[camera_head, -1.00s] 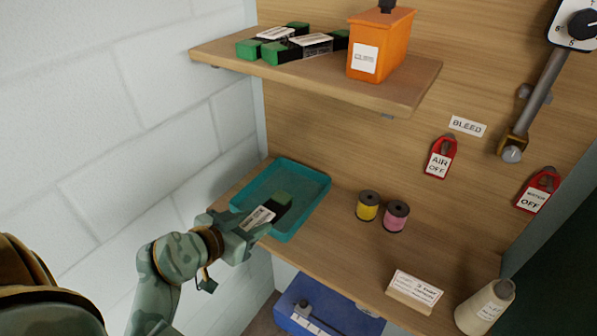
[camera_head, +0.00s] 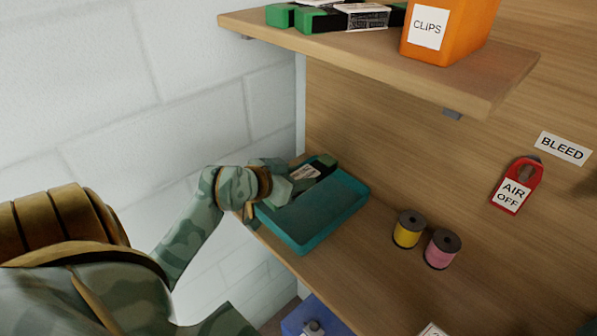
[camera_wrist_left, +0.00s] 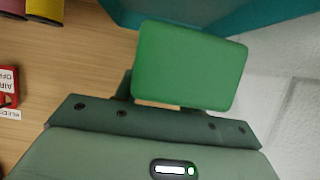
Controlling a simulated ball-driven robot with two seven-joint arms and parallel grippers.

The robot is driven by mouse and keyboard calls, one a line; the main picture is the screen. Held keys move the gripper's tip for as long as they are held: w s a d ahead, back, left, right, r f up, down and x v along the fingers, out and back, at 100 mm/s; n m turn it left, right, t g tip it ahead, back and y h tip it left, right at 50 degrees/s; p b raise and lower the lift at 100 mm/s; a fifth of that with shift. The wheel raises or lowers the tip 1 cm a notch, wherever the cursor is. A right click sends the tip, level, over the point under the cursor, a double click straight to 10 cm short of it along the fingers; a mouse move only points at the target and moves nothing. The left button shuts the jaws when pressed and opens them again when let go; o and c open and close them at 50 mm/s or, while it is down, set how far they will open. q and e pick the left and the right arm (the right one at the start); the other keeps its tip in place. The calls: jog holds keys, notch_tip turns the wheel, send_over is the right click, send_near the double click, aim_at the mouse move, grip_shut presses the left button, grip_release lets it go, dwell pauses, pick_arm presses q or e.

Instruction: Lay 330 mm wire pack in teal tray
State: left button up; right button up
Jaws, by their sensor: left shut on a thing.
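My left gripper (camera_head: 292,184) is shut on a black wire pack with green ends (camera_head: 324,162) and a white label. The label is too small to read. The pack's green end (camera_wrist_left: 190,65) fills the middle of the left wrist view. The teal tray (camera_head: 345,218) sits on the lower wooden shelf, and the pack is over its wall-side part in the head view. I cannot tell whether the pack touches the tray. The tray's teal edge (camera_wrist_left: 225,17) also shows beyond the pack in the left wrist view. My right gripper is not in view.
More green-and-black packs (camera_head: 310,20) and an orange CLIPS bin (camera_head: 452,28) stand on the upper shelf (camera_head: 380,62). Yellow (camera_head: 408,229) and pink (camera_head: 442,248) spools stand right of the tray. A white block wall (camera_head: 110,90) is close on the left.

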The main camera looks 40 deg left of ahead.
aim_at(297, 201)
pick_arm(q)
jog(key=f+b, duration=0.1)
jog(key=b, duration=0.1)
jog(key=w+a+f+b, duration=0.1)
jog(key=b, duration=0.2)
jog(key=shift+f, duration=0.3)
jog(key=shift+w+a+f+b, duration=0.3)
jog(key=shift+w+a+f, duration=0.1)
jog(key=shift+f, duration=0.1)
jog(key=shift+w+a+f+b, duration=0.25)
jog(key=shift+w+a+f, duration=0.1)
jog(key=shift+f, duration=0.15)
jog(key=shift+w+a+f, duration=0.2)
jog(key=shift+w+f, duration=0.15)
notch_tip(297, 201, down, 3)
jog(key=shift+a+f, duration=0.15)
jog(key=shift+f, duration=0.05)
jog(key=shift+w, duration=0.1)
jog(key=o, duration=1.3)
jog(key=shift+f, duration=0.15)
